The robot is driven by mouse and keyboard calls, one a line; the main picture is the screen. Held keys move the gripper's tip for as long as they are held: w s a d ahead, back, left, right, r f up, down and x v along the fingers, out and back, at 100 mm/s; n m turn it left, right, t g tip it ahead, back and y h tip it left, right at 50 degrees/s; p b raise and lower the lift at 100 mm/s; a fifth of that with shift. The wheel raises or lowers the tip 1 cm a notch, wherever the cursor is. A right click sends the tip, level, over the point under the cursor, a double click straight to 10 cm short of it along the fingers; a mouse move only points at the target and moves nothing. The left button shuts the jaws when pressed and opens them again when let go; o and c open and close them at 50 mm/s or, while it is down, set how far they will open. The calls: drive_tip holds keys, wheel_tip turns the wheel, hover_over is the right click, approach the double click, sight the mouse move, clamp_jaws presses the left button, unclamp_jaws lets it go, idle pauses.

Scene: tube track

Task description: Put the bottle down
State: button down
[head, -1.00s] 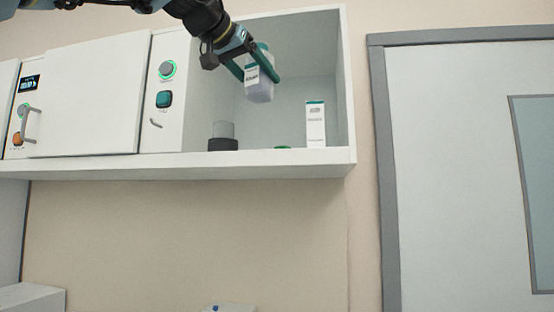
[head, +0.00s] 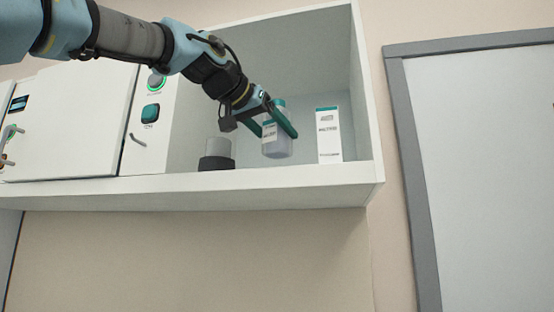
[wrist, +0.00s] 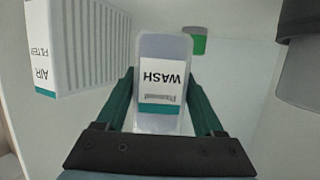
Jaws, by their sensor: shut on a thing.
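The bottle (head: 277,143) is translucent pale grey with a white label and a teal top. It is inside the open cupboard bay, near upright, close to the shelf floor; I cannot tell whether its base touches. In the wrist view the bottle (wrist: 163,75) shows a label reading "WASH". My gripper (head: 280,122) is shut on the bottle, with a green finger on each side; the gripper (wrist: 163,95) also shows at the bottom of the wrist view.
A white air filter box (head: 328,135) stands right of the bottle. A dark-based clear cylinder (head: 217,155) stands left. A small green object (wrist: 198,42) lies behind the bottle. The shelf's front edge (head: 290,185) and right wall (head: 367,100) bound the space.

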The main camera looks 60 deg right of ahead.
sight(269, 145)
drive_tip(key=shift+f+b, duration=0.5)
drive_tip(key=shift+f, duration=1.6)
drive_tip(key=shift+f, duration=0.2)
unclamp_jaws()
drive_tip(key=shift+a+r, duration=0.15)
drive_tip(key=shift+r, duration=0.05)
drive_tip(key=b+v, duration=0.7)
drive_tip(key=v, duration=0.4)
drive_tip(key=shift+a+r+b, duration=0.15)
drive_tip(key=shift+a+b, duration=0.25)
